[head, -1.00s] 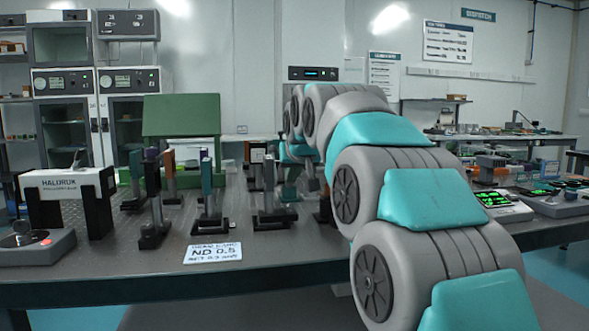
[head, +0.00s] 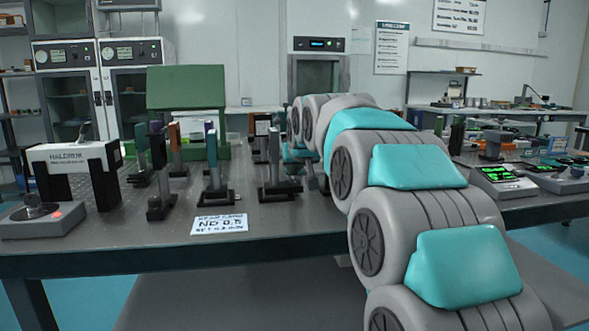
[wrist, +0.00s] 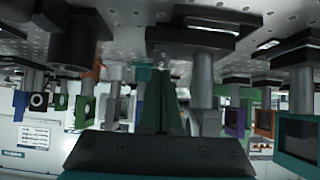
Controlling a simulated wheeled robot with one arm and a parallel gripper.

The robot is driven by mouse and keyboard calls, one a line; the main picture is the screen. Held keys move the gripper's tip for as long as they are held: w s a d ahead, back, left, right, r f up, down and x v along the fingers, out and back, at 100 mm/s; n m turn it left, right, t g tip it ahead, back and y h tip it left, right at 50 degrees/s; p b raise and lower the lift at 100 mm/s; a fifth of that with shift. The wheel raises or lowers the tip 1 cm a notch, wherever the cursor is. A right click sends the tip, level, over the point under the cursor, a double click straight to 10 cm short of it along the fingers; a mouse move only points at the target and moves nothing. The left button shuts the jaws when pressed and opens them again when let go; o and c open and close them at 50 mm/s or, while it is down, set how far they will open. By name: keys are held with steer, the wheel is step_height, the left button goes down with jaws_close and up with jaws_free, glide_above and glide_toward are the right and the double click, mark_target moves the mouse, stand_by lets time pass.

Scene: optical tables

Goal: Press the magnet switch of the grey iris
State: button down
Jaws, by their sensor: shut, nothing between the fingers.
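My gripper (wrist: 163,78) points into the wrist view from the bottom, its fingers together with nothing between them. The wrist picture is upside down, with the perforated table top (wrist: 140,18) along its upper edge. Posts on dark bases surround the fingers: a thick dark round mount (wrist: 72,46) to the left and a grey post (wrist: 202,85) close to the right. A small dark plate with a pale ring (wrist: 38,101) shows at far left. I cannot tell which mount is the grey iris, and its magnet switch is not discernible. In the head view my arm hides the gripper.
Several post-mounted optics, including a teal one (head: 212,150), stand on the near table. The front strip is mostly clear.

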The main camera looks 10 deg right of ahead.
steer(key=shift+w+f+b, duration=0.25)
steer(key=shift+f+b, duration=0.3)
steer(key=shift+r, duration=0.2)
steer(key=shift+p, duration=0.3)
steer(key=shift+w+r, duration=0.15)
steer(key=shift+w, duration=0.6)
steer(key=v, duration=0.7)
steer(key=shift+s+r, duration=0.25)
steer(key=shift+s, duration=0.05)
